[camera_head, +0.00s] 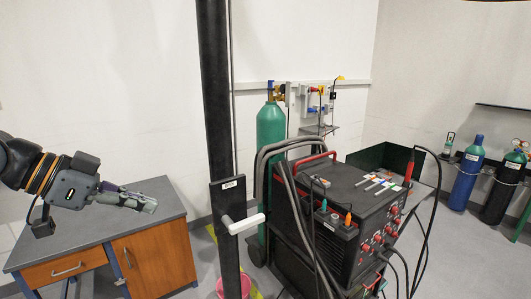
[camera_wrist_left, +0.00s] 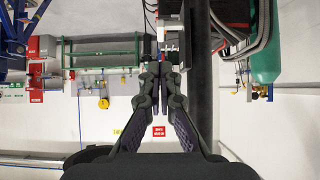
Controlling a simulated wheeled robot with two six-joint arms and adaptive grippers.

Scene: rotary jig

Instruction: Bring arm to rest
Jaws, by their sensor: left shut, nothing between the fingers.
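My left gripper (camera_head: 140,202) comes in from the left in the head view, in front of and above the grey-topped cabinet. Its fingers point right and are together, with nothing between them. In the left wrist view the left gripper's fingers (camera_wrist_left: 160,72) also meet at the tips, empty. The black column (camera_head: 215,100) with a white handle (camera_head: 242,224) on its bracket stands to the right of the gripper, apart from it. My right gripper is in neither view.
A cabinet (camera_head: 160,258) with orange-brown doors stands below the left arm. A black welding machine (camera_head: 350,225) with cables and a green gas cylinder (camera_head: 270,135) stand right of the column. Blue (camera_head: 466,175) and black (camera_head: 500,190) cylinders are at the far right. Floor shows between machine and cylinders.

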